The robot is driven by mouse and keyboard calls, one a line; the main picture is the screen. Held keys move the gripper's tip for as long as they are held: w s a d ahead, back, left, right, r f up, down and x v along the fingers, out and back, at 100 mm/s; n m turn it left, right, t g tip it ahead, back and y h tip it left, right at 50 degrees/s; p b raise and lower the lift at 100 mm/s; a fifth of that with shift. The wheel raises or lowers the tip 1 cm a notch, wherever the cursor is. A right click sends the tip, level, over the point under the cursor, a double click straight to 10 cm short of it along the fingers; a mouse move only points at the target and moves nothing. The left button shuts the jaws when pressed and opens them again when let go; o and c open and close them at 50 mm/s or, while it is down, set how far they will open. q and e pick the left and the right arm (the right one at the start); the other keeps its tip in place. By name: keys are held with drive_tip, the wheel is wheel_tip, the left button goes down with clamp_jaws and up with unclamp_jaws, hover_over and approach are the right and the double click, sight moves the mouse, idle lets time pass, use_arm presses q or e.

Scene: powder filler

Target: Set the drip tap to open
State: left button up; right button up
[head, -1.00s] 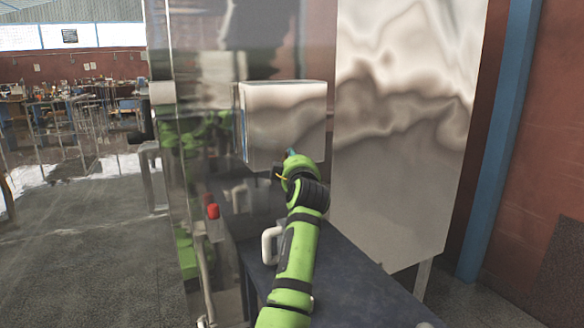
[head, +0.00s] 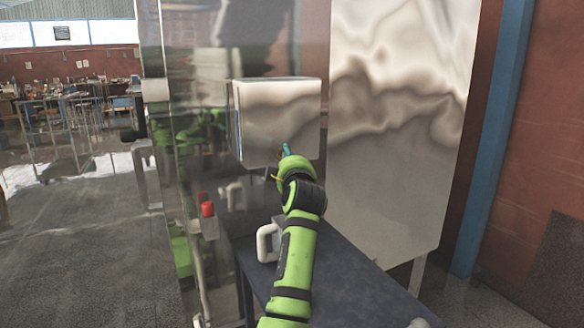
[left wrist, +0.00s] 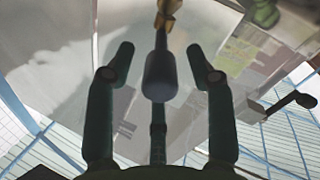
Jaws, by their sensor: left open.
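The drip tap (left wrist: 165,18) shows at the top of the left wrist view as a brass-coloured body with a dark, rounded lever (left wrist: 160,76) pointing down the picture. My left gripper (left wrist: 160,62) is open. Its two dark fingers stand on either side of the lever, with gaps visible on both sides. In the head view my green left arm reaches up to the lower edge of the shiny metal box (head: 280,122). A small yellow piece, perhaps the tap, shows just left of the wrist. The fingers are mostly hidden there. My right gripper is out of view.
A dark blue table (head: 345,270) stands below the arm, with a white-handled jug (head: 266,243) beside the forearm. A red button (head: 208,209) sits on a post at left. A tall metal cabinet (head: 400,130) rises at right. Open floor lies at far left.

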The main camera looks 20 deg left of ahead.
use_arm(q)
drive_tip(key=v, duration=0.5)
drive_tip(key=shift+s+d, duration=0.2)
drive_tip(key=shift+s, duration=0.1)
drive_tip(key=shift+f, duration=0.1)
